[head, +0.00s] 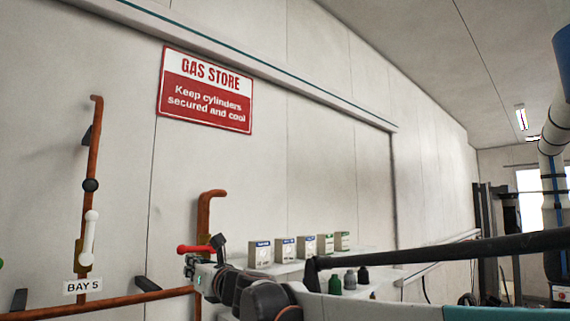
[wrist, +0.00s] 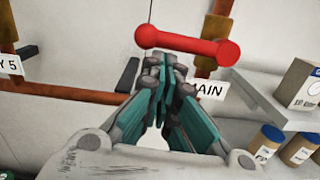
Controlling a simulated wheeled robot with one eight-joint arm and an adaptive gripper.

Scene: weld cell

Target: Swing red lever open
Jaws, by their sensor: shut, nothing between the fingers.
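The red lever (head: 196,249) lies roughly level across the orange pipe at the middle left of the head view. In the wrist view the red lever (wrist: 188,45) spans the upper middle, with a rounded knob at each end. My gripper (wrist: 165,68) is shut and empty, its teal fingers together just below the lever's left half in the picture. I cannot tell whether the fingertips touch it. In the head view my gripper (head: 190,268) shows small below the lever, partly behind my arm. The MAIN label (wrist: 208,89) is partly hidden by the fingers.
A white lever (head: 89,238) stands upright on the pipe above the BAY 5 label (head: 83,286). A shelf with several small boxes (head: 284,250) and bottles (wrist: 267,141) is to the right. A gas store sign (head: 205,90) hangs on the wall above.

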